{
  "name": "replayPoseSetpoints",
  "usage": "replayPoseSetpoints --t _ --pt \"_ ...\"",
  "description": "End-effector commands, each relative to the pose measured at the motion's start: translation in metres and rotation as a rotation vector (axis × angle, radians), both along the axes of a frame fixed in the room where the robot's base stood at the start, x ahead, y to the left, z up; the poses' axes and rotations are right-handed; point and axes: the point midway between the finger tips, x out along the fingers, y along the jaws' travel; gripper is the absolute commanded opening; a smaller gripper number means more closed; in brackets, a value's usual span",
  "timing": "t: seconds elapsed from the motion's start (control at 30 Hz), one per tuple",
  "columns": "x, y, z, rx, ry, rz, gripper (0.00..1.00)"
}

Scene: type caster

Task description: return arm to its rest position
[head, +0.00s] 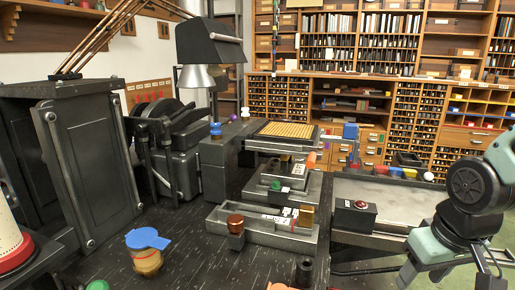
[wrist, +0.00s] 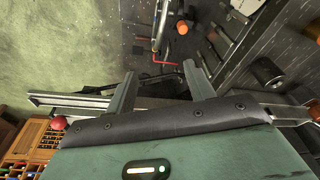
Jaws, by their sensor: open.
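My gripper (wrist: 160,78) shows in the wrist view with its two grey-green fingers spread wide apart. Nothing is held between them; a dark gap and parts of the machine show behind. In the head view my arm (head: 470,190) is bent at the right edge, beside the machine's right-hand table, and its lower end is partly cut off by the frame.
The casting machine has a metal side table (head: 385,200) with a red button box (head: 355,215). A blue-lidded jar (head: 147,250) stands on the dark bench. In the wrist view, a dark cylinder (wrist: 267,73) lies right of the fingers; green floor (wrist: 60,50) is clear at left.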

Motion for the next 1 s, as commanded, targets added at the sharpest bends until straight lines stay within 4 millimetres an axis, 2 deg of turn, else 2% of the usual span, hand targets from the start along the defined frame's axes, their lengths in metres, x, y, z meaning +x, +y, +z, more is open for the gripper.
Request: replayPoseSetpoints --t 0.03,0.17,0.3,0.4,0.5,0.67,1.0 --pt "-0.005 0.015 0.005 0.002 0.009 0.045 0.54" --pt "-0.024 0.053 0.013 0.005 0.046 0.163 0.54" --pt "-0.057 0.096 0.024 -0.001 0.093 0.318 0.54" --pt "-0.085 0.122 0.032 -0.013 0.128 0.432 0.54" --pt "-0.108 0.139 0.037 -0.026 0.154 0.515 0.54" --pt "-0.123 0.147 0.039 -0.035 0.172 0.564 0.54" --pt "-0.122 0.147 0.038 -0.035 0.172 0.563 0.54"
